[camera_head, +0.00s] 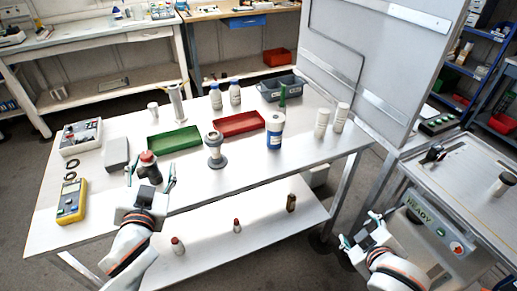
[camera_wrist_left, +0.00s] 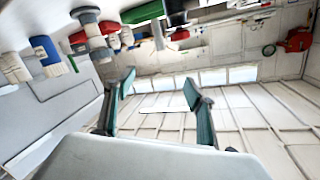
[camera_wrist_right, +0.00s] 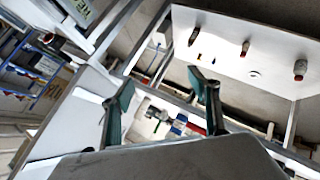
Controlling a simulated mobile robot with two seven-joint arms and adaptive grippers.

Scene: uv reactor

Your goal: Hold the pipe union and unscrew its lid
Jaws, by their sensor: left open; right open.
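The pipe union (camera_head: 214,150), a pale metal cylinder on a dark grey flange, stands upright on the white table, right of my left gripper. In the left wrist view it (camera_wrist_left: 96,42) shows at the upper left. My left gripper (camera_head: 150,178) is open and empty, its fingers spread near the table's front edge. A dark bottle with a red cap (camera_head: 148,160) appears between those fingers in the head view; its distance is unclear. My right gripper (camera_head: 362,228) is open and empty, past the table's right end, well away from the union.
A blue-labelled jar (camera_head: 275,132), red tray (camera_head: 238,124) and green tray (camera_head: 173,139) surround the union. A yellow meter (camera_head: 71,201) lies at the left. A machine (camera_head: 441,228) stands right of my right gripper. The table's front right is clear.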

